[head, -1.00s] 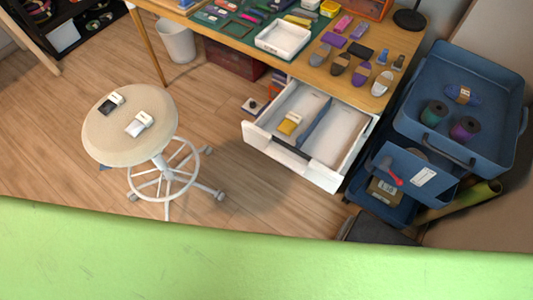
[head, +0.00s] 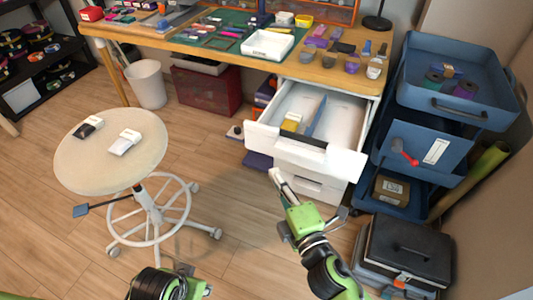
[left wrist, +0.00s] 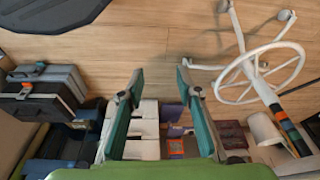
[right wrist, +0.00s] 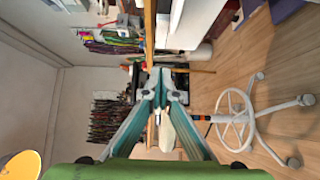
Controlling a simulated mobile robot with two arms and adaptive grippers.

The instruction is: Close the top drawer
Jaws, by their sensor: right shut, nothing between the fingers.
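The top drawer (head: 334,160) is white and stands pulled out from the unit under the desk, with a dark handle strip on its front. Inside are a blue divider (head: 316,118) and a yellow-and-white item (head: 291,123). My right gripper (head: 273,174) is shut and empty just in front of the lower left part of the drawer front; I cannot tell if it touches. Its fingertips meet in the right wrist view (right wrist: 160,78). My left gripper is open and empty in the left wrist view (left wrist: 157,75); in the head view only part of its arm shows at the bottom.
The desk (head: 225,50) carries a white tray (head: 267,44) and small items. A blue cart (head: 421,147) stands right of the drawer, with a black case (head: 409,247) on the floor before it. A round stool (head: 85,160) is at left. Floor between stool and drawer is mostly open.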

